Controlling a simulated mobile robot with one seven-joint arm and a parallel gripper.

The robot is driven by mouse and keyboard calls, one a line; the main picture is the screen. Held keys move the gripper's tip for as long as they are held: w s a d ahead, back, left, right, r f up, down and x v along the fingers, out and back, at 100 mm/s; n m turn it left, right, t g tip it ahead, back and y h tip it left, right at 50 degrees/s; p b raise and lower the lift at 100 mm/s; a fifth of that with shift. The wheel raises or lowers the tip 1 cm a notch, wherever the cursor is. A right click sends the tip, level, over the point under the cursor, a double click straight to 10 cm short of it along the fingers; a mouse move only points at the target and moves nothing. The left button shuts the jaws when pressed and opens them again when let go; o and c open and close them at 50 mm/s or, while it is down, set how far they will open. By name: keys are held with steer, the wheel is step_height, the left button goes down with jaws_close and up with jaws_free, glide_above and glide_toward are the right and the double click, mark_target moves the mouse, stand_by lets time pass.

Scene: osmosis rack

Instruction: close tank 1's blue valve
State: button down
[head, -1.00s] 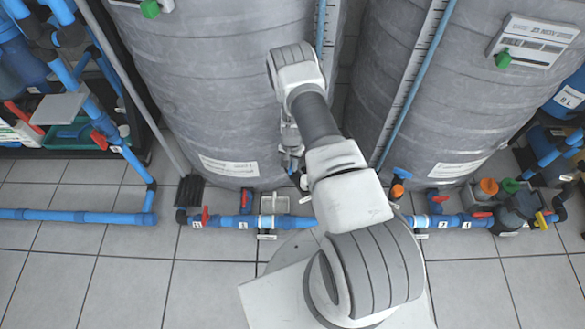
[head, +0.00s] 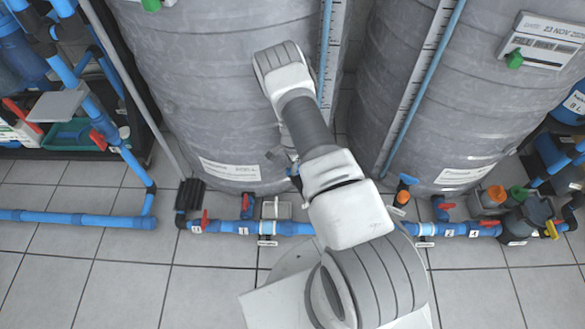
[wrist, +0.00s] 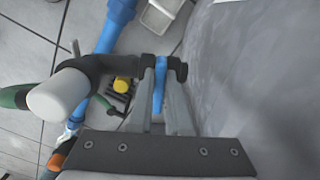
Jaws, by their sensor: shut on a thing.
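The blue valve handle (wrist: 159,84) shows edge-on in the wrist view, between the two fingers of my gripper (wrist: 160,85). The fingers are closed on it from both sides. A dark valve body or pipe fitting lies just beyond the fingertips. In the head view only a small blue bit (head: 293,172) shows at the foot of the left grey tank (head: 210,95), and my arm hides most of the gripper there. The tank's number cannot be read.
A blue pipe with red-handled valves (head: 205,219) runs along the floor before the tanks. The right grey tank (head: 450,110) has a blue-handled valve (head: 408,179) at its foot. In the wrist view a white-ended dark pipe (wrist: 58,95) stands left of the fingers, and the tank wall is close on the right.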

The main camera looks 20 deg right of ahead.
stand_by(0.4)
steer(key=c, duration=0.9)
jaws_free()
steer(key=shift+o, duration=0.2)
steer(key=shift+r, duration=0.1)
step_height(320, 180, up, 17)
steer(key=p, duration=0.6)
steer(key=shift+r, duration=0.1)
